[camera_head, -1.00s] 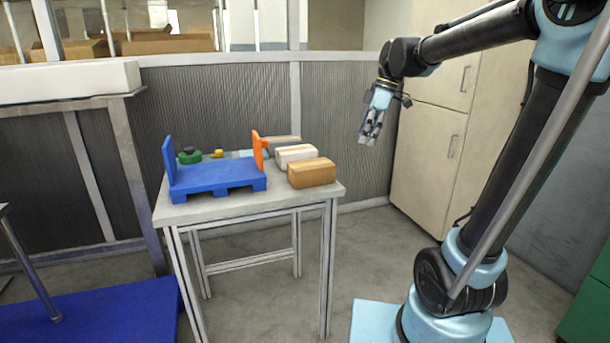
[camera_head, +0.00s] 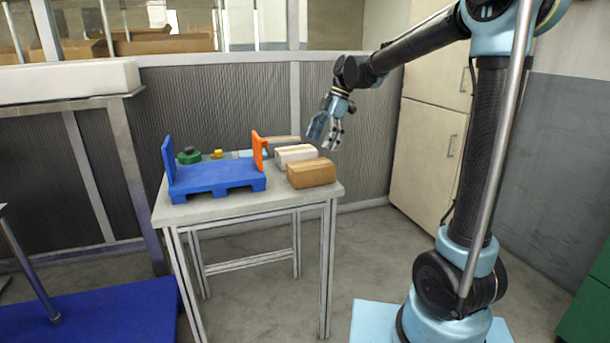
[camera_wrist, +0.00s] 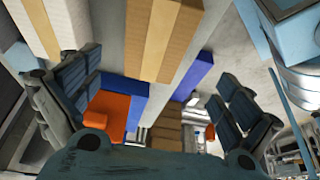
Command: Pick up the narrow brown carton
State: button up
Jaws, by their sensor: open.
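A brown carton (camera_head: 312,173) with a lighter tape strip lies at the table's front right corner. A whitish carton (camera_head: 296,154) lies just behind it. A flat, narrow-looking tan-brown carton (camera_head: 283,139) lies behind that, partly hidden. I cannot tell for certain which brown one is the narrow carton. My gripper (camera_head: 323,135) is open and empty, above and to the right of the cartons, touching none. In the wrist view its fingers (camera_wrist: 160,105) are spread wide, and a brown carton with a tape strip (camera_wrist: 162,38) shows at the top, beyond them.
A blue pallet-like tray (camera_head: 215,178) with an upright orange end piece (camera_head: 258,150) stands left of the cartons on the grey table (camera_head: 240,204). Small green (camera_head: 189,156) and yellow (camera_head: 217,154) items lie behind it. A cream cabinet (camera_head: 427,150) stands right of the table.

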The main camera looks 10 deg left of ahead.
aim_at(313, 164)
jog(key=x, duration=0.5)
jog(key=shift+f, duration=0.15)
jog(key=shift+w+x, duration=0.2)
jog(key=shift+x, duration=0.65)
jog(key=shift+w+x, duration=0.2)
jog(key=shift+x, duration=0.7)
jog(key=shift+w+x, duration=0.15)
jog(key=shift+x, duration=0.7)
jog(key=shift+f, duration=0.1)
jog(key=c, duration=1.4)
